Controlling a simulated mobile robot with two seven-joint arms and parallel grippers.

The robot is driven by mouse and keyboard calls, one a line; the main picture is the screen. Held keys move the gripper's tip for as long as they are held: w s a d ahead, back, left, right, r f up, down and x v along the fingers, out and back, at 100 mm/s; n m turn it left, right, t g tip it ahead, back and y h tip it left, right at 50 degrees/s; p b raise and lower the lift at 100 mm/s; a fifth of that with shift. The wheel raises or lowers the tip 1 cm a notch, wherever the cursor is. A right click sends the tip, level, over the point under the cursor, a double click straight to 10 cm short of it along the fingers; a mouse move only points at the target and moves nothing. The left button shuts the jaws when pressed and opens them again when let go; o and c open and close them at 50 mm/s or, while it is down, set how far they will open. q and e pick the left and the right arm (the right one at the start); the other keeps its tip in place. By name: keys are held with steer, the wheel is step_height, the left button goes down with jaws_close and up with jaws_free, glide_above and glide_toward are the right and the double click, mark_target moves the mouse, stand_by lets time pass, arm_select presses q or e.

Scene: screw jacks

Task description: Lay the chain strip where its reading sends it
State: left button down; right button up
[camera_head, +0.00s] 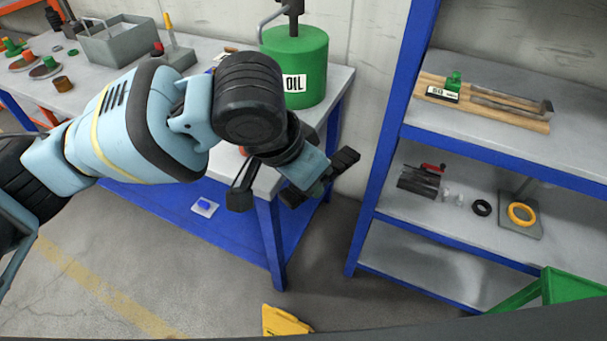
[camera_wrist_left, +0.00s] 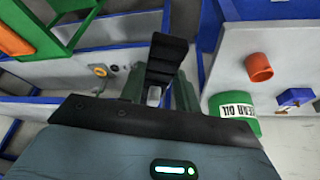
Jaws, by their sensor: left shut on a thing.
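My left gripper (camera_head: 318,178) hangs in front of the workbench's right end, in the gap beside the blue shelf. It is shut on a dark ridged strip that looks like the chain strip (camera_head: 345,159). In the left wrist view the strip (camera_wrist_left: 166,58) stands out between the fingers (camera_wrist_left: 158,95), clear of any surface. A wooden board (camera_head: 435,81) with metal rails, a small green block (camera_head: 454,81) and a white label (camera_head: 442,94) lies on the upper shelf. The label is too small to read surely. My right gripper is not in view.
A green oil can (camera_head: 295,55) stands at the bench's right end, close behind my arm. The blue shelf post (camera_head: 393,120) is just right of the gripper. The middle shelf (camera_head: 450,225) holds a dark cylinder, black ring and yellow ring; the lower shelf (camera_head: 420,270) looks empty.

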arm_select(q)
steer(key=shift+f, duration=0.3)
steer(key=s+a+f+n+t+y, duration=0.1)
steer(key=s+a+f+n, duration=0.2)
steer(key=a+f, duration=0.8)
steer(key=s+a+f+n+y, duration=0.2)
steer(key=a+f+n, duration=0.5)
steer(key=a+f, duration=0.4)
steer(key=shift+s+a+f+t, duration=0.25)
steer(key=shift+s+a+t, duration=0.25)
steer(key=shift+a, duration=0.4)
steer(key=shift+s, duration=0.25)
